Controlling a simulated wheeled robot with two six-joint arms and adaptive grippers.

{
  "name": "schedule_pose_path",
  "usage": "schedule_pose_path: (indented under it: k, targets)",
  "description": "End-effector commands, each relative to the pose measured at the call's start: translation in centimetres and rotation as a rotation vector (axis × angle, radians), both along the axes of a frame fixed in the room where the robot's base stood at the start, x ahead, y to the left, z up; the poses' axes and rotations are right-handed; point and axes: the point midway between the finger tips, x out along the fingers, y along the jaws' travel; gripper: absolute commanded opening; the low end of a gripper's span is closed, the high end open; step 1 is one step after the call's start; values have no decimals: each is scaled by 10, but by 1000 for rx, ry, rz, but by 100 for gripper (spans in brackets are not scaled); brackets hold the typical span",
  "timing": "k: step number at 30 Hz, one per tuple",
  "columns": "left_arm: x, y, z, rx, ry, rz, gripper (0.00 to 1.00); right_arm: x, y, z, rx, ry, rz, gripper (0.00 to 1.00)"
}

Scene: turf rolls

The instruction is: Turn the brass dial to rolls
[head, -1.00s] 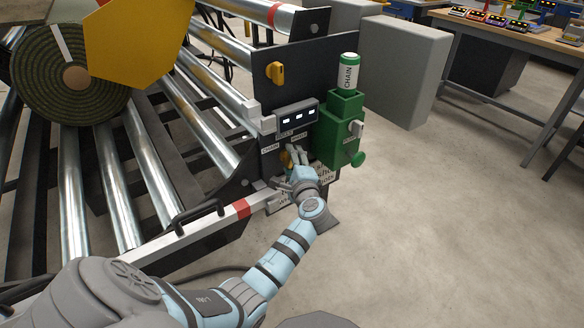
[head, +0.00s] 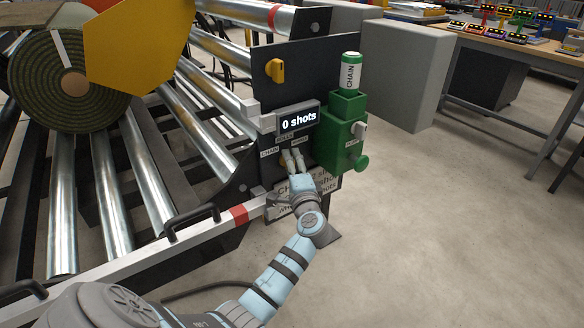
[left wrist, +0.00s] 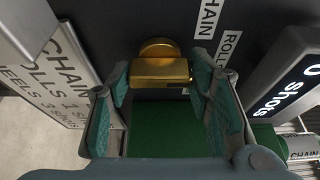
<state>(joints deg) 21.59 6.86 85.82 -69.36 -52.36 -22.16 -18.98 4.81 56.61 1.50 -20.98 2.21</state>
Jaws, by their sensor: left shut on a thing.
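The brass dial (left wrist: 160,68) sits on the dark panel (left wrist: 110,25), between the fingers of my left gripper (left wrist: 162,85) in the left wrist view. In the head view, my left gripper (head: 292,160) is at the panel below the labels and mostly hides the dial. The gripper is shut on the dial. The labels read CHAIN (head: 270,153), ROLLS (head: 284,136) and, at the right, WHEELS (head: 299,141). I cannot tell which label the dial points to. The display (head: 299,119) above reads "0 shots". My right gripper is not in view.
A green housing (head: 343,130) with a CHAIN cylinder (head: 350,72) stands right of the panel. A yellow knob (head: 275,71) is higher up. A printed sign (head: 312,186) is below the gripper. A turf roll (head: 98,95) lies on the rollers. Open floor is at right.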

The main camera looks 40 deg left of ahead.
Motion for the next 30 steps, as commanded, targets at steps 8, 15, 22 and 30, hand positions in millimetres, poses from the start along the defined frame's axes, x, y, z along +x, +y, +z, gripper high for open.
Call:
schedule_pose_path:
  k: [8, 15, 22, 30]
  targets:
    - [0, 0, 0, 0, 1, 1, 67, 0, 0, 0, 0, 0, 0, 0]
    - [0, -1, 0, 0, 4, 0, 67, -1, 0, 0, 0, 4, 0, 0]
    - [0, 0, 10, 43, 147, 0, 67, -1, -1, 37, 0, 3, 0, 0]
    - [3, -1, 17, 222, 754, -1, 67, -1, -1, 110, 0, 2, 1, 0]
